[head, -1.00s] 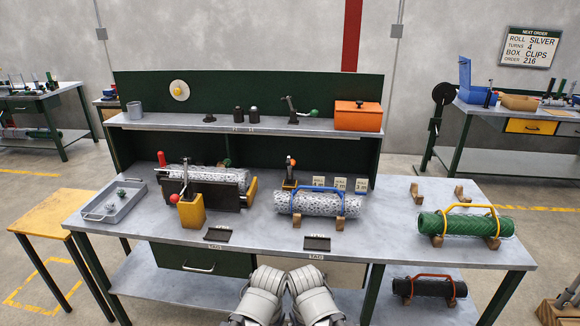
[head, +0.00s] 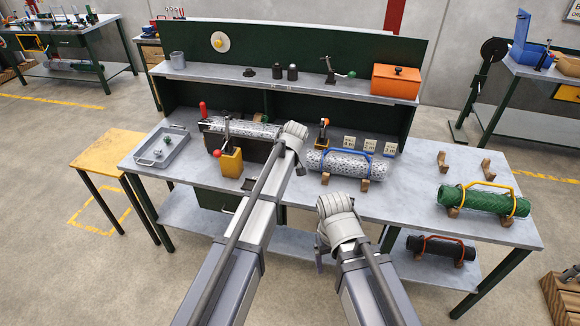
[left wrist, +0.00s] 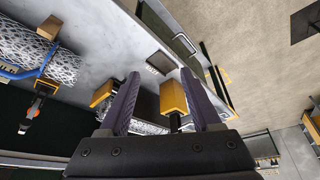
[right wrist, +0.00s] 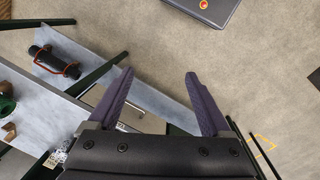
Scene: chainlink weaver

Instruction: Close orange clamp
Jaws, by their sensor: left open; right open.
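The orange-handled clamp (head: 323,132) stands on the bench behind the silver mesh roll with the blue handle, its orange handle upright. The clamp (left wrist: 38,98) also shows at the left of the left wrist view. My left gripper (left wrist: 160,74) is open and empty above the bench, with the clamp off to one side. In the head view its fingers are hidden behind my left wrist, left of the clamp. My right gripper (right wrist: 159,73) is open and empty in front of the bench, over the floor. In the head view, a finger of my right gripper (head: 319,256) shows.
The silver mesh roll (head: 345,166) lies on wooden cradles. The fixture with a yellow block (head: 231,163) and red-knobbed lever stands to the left. A green roll (head: 485,201) lies at right. An orange box (head: 396,83) sits on the shelf. Bench space between the silver and green rolls is clear.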

